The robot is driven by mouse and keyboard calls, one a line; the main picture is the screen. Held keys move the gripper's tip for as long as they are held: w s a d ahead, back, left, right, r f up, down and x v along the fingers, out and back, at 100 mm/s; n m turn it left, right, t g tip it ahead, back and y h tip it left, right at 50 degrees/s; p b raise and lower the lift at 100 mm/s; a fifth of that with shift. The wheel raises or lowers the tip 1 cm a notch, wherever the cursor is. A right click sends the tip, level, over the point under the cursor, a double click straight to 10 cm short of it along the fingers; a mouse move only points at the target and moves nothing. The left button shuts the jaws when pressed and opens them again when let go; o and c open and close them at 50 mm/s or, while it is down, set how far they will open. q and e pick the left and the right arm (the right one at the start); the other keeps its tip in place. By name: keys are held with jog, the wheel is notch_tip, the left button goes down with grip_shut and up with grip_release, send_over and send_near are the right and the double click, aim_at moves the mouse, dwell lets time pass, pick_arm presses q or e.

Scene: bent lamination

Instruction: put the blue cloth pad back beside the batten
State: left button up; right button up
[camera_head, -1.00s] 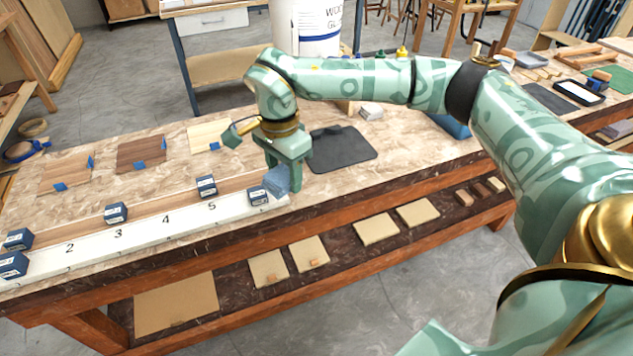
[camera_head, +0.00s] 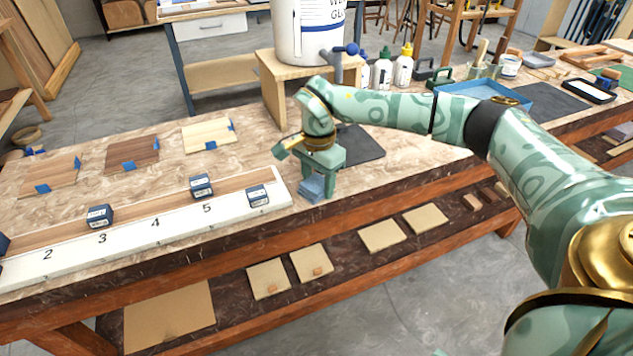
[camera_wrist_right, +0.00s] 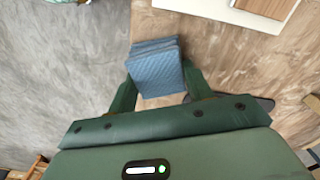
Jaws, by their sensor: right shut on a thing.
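The blue cloth pad (camera_head: 311,188) is a folded, quilted block. My right gripper (camera_head: 318,190) is shut on it, and the pad also shows between the two fingers in the right wrist view (camera_wrist_right: 156,68). A long white board with numbers (camera_head: 130,238) lies along the front of the bench, with a brown wooden strip (camera_head: 150,203) along its back side. I cannot tell which of the two is called the batten. The pad is just right of the board's right end, apart from it. Whether it touches the bench is unclear. My left gripper is not in view.
Dark blue blocks (camera_head: 258,195) stand along the board and strip. Wood samples (camera_head: 131,154) lie behind. A dark mat (camera_head: 358,143) lies behind my right gripper. A wooden stand (camera_head: 285,92) carries a white bucket (camera_head: 313,35). The bench's front edge is close to the pad.

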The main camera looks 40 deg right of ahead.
aim_at(318, 181)
jog(key=o, duration=0.9)
jog(key=shift+f, duration=0.1)
pick_arm(q)
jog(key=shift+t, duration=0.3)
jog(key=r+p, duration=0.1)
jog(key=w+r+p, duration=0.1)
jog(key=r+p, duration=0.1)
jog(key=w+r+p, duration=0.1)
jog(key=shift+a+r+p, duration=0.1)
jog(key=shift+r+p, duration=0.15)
jog(key=shift+p, duration=0.15)
pick_arm(e)
notch_tip(318, 181, up, 12)
jog(key=shift+r, duration=0.2)
